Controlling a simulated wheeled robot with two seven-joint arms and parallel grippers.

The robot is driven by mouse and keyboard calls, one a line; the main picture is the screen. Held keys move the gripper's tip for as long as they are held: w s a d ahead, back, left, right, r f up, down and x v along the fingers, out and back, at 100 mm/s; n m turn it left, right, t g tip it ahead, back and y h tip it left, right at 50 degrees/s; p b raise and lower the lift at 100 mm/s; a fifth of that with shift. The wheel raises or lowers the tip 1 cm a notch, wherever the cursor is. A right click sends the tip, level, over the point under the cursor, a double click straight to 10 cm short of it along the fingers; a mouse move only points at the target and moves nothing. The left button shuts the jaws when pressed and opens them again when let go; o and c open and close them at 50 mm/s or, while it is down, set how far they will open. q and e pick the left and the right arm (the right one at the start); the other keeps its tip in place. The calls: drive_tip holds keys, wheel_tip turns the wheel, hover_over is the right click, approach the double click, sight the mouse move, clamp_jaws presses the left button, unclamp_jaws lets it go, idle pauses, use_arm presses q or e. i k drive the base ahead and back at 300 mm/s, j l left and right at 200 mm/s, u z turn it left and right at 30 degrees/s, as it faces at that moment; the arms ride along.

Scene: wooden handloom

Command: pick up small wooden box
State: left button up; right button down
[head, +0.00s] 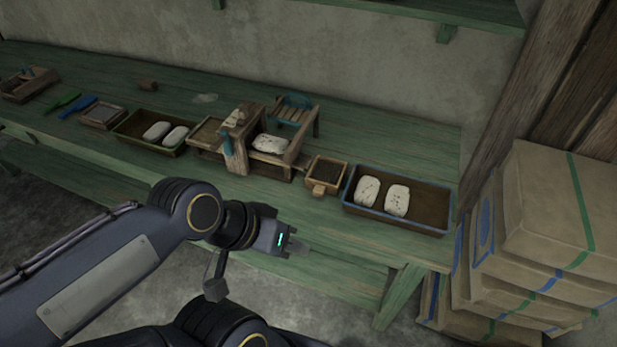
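A small wooden box (311,187), square and open-topped with a dark inside, sits near the front edge of the green table (240,195). A small wooden piece shows at its front. It stands between a wooden frame device and a blue-rimmed tray. My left gripper (294,244) is in front of the table edge, below and to the left of the box in the picture, apart from it. Its fingers are small and dark here, so I cannot tell whether they are open. My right gripper is not in view.
The blue-rimmed tray (433,228) holds two speckled white blocks. The wooden frame device (240,157) holds another. A green-rimmed tray (128,134) with two blocks stands to the left. Stacked cartons (540,215) stand right of the table.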

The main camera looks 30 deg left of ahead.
sight(326, 175)
drive_tip(key=u, duration=0.95)
drive_tip(key=j+z, duration=0.1)
drive_tip(key=z, duration=0.3)
drive_tip(key=j+z, duration=0.1)
drive_tip(key=z, duration=0.3)
drive_tip(key=j+z, duration=0.1)
drive_tip(key=z, duration=0.3)
drive_tip(key=j+z, duration=0.15)
drive_tip(key=z, duration=0.25)
drive_tip(key=j+z, duration=0.1)
drive_tip(key=z, duration=0.35)
drive_tip(key=k+j+z, duration=0.25)
drive_tip(key=j, duration=0.15)
drive_tip(key=k+j+z, duration=0.1)
drive_tip(key=j+z, duration=0.15)
drive_tip(key=k+j+z, duration=0.25)
drive_tip(key=j, duration=0.2)
drive_tip(key=k+j, duration=0.4)
drive_tip(key=j+z, duration=0.05)
drive_tip(key=j, duration=0.05)
